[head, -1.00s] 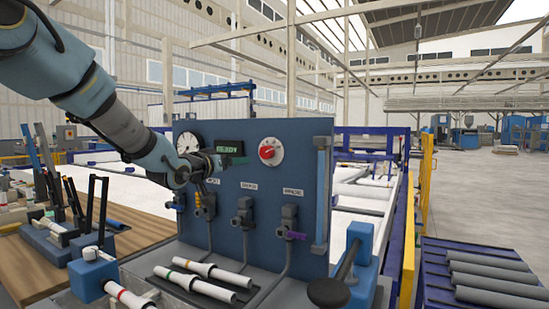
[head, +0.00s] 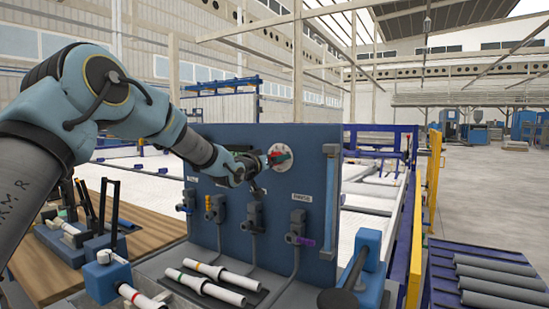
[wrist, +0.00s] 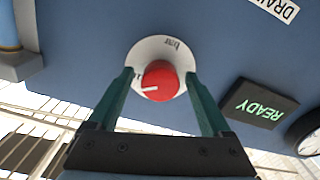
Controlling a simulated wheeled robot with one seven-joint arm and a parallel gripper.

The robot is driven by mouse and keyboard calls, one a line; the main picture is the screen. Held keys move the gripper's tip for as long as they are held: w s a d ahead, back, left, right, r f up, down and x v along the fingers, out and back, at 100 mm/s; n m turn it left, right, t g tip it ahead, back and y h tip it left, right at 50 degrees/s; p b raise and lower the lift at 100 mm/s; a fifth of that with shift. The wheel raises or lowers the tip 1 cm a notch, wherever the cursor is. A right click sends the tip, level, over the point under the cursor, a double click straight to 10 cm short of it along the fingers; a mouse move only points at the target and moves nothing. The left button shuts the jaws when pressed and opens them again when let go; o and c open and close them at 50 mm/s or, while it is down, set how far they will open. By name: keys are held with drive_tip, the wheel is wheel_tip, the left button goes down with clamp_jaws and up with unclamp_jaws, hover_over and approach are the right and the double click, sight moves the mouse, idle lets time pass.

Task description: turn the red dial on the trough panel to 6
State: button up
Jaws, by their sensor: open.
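The red dial (head: 279,155) sits on a round white scale plate (head: 283,166) at the top of the blue trough panel (head: 318,240). In the wrist view the red dial (wrist: 162,78) lies between the two green fingers of my gripper (wrist: 158,76). The fingers are open, one on each side, with small gaps visible; I cannot tell whether either touches. The dial's white pointer line points left in the wrist picture. The scale marks are partly covered and too small to read. In the head view my gripper (head: 268,161) hides part of the dial.
A lit READY display (wrist: 258,108) and a round gauge (wrist: 310,140) are on the panel near the dial. Several valves, one with a purple handle (head: 302,241), sit below. White pipes (head: 212,288) lie in the trough. A wooden bench is at left.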

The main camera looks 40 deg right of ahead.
clamp_jaws()
idle(0.8)
